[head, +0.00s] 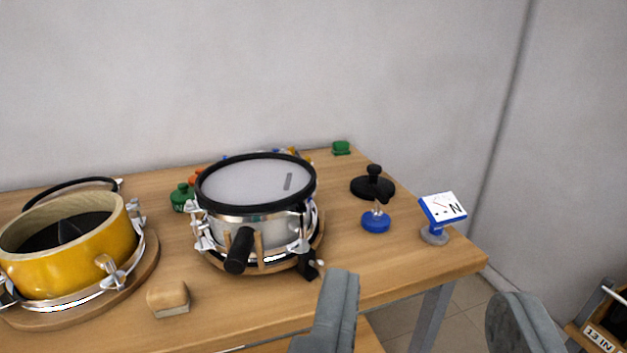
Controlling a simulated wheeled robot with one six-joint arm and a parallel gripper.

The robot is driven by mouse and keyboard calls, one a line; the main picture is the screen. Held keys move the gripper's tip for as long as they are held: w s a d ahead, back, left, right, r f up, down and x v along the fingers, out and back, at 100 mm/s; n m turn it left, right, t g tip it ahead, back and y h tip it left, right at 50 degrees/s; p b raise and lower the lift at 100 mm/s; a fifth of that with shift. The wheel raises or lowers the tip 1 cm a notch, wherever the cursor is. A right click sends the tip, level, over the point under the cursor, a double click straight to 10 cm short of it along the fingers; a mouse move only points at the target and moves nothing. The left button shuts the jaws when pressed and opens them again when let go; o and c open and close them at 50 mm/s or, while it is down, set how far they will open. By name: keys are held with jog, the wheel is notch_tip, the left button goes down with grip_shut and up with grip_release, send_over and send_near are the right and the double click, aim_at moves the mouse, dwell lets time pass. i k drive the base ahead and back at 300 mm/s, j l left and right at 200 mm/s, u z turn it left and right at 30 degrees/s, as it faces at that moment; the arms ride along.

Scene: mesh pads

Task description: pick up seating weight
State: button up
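The likely seating weight is a black disc with a black knob on top (373,184). It stands upright toward the right back of the wooden table, right of the white-headed drum. My gripper (425,288) shows at the bottom of the head view, its two grey fingers wide apart with nothing between them. It is open and nearer to me than the weight, apart from it. The weight's knob and most of its disc are visible; a blue-based part in front hides a little of its front edge at most.
A drum with a white mesh head (255,182) stands mid-table. Left is a yellow shell (75,262) on a round wooden board. A blue-based part (376,222) and a blue gauge marked N (440,211) stand near the weight. A sanding-block-like piece (168,298) lies in front.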

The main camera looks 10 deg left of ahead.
aim_at(359, 186)
jog(key=i+l+u, duration=0.2)
jog(key=i+l, duration=0.2)
jog(key=i+l+u, duration=0.2)
jog(key=i+l, duration=0.2)
jog(key=l, duration=0.15)
